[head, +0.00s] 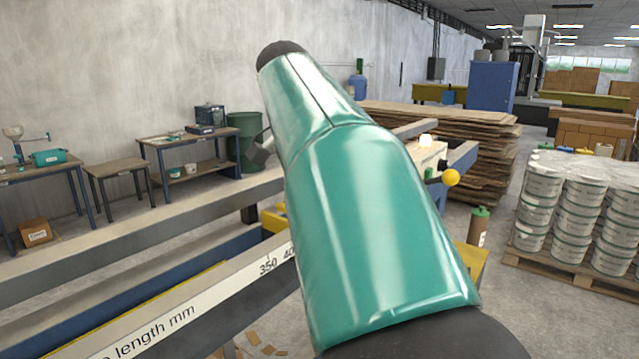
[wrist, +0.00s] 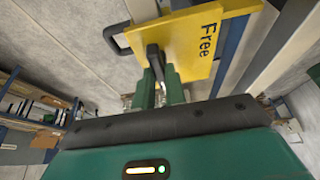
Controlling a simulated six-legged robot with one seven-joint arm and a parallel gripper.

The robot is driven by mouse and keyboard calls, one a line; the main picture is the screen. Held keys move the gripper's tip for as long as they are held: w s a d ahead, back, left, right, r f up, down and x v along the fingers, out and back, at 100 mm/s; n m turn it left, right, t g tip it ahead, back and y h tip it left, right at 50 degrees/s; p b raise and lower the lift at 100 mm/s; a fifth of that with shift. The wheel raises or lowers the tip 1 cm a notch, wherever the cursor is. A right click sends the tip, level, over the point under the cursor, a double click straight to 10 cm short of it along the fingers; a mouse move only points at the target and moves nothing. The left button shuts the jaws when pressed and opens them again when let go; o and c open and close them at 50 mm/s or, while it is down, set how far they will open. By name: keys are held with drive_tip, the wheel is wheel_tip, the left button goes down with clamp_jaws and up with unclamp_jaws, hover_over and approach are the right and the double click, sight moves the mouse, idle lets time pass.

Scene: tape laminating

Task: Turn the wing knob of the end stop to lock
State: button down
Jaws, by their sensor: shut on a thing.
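In the wrist view my gripper (wrist: 158,80) reaches forward with its two green fingers on either side of the black wing knob (wrist: 154,53). They are shut on it, and the fingers hide its lower part. The knob sits in front of the end stop's yellow plate (wrist: 183,45), which bears the word "Free". A black curved handle (wrist: 115,37) stands out at the plate's left edge. In the head view my green arm crosses the middle and hides the knob; which yellow parts there belong to the end stop I cannot tell.
A rail with a length scale (head: 190,305) runs along the left of my arm in the head view. A yellow ball knob (head: 450,177) shows to the right. Pails on a pallet (head: 535,255) stand at the right, stacked boards (head: 480,140) behind, and workbenches (head: 185,140) along the wall.

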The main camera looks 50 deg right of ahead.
drive_tip(key=c, duration=1.4)
unclamp_jaws()
drive_tip(key=shift+c, duration=0.2)
drive_tip(key=shift+r, duration=0.1)
drive_tip(key=v, duration=1.3)
drive_tip(key=shift+r, duration=0.3)
drive_tip(key=shift+a, duration=0.1)
